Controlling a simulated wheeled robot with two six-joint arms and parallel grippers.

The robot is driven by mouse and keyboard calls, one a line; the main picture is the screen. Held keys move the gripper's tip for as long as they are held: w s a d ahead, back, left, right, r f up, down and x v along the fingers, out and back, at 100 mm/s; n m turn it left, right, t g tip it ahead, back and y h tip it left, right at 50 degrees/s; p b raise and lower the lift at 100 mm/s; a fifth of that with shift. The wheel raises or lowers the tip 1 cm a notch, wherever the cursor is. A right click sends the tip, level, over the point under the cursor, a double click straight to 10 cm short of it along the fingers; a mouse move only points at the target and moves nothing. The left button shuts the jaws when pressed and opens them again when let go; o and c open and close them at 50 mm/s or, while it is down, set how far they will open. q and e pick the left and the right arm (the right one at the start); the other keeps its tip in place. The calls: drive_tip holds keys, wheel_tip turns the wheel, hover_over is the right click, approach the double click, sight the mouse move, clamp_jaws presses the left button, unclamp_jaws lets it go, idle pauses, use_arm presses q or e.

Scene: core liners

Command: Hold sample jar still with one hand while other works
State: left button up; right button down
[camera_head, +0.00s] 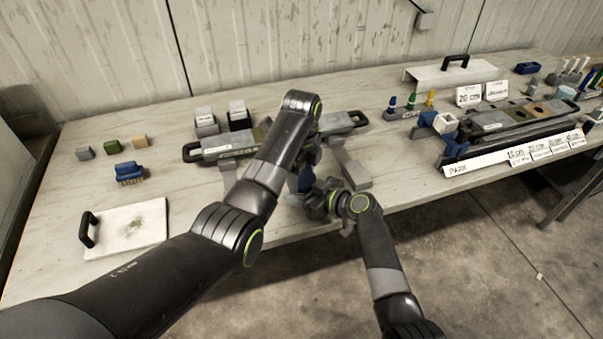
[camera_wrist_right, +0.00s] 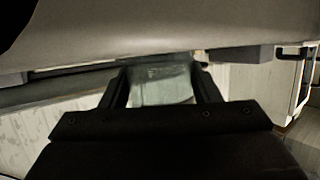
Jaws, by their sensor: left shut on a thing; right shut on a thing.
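A pale, translucent sample jar (camera_wrist_right: 160,84) shows between the two fingers of my right gripper (camera_wrist_right: 162,92) in the right wrist view. The fingers are shut on its sides. In the head view my right gripper (camera_head: 322,196) is at the table's front edge, and the jar is mostly hidden there. My left gripper (camera_head: 308,160) points down just above and behind the right one. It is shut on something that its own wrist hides. A small blue piece (camera_head: 305,181) shows right below it, between the two grippers; I cannot tell what it belongs to.
A grey block (camera_head: 352,172) is close to the right of the grippers. A blue brush (camera_head: 130,172) and a white board with a handle (camera_head: 128,229) lie left. A labelled rack (camera_head: 510,150) stands right.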

use_arm(q)
drive_tip(key=n, duration=0.6)
drive_tip(key=shift+r, duration=0.1)
drive_tip(key=o, duration=1.1)
wheel_tip(320, 180, up, 4)
drive_tip(key=shift+r, duration=0.15)
drive_tip(key=shift+c, duration=0.3)
wheel_tip(320, 180, up, 2)
drive_tip(key=m, duration=0.6)
drive_tip(key=r+m, duration=0.1)
drive_tip(key=m, duration=0.2)
drive_tip(key=shift+r+m, duration=0.25)
drive_tip(key=shift+m, duration=0.15)
drive_tip(key=shift+f, duration=4)
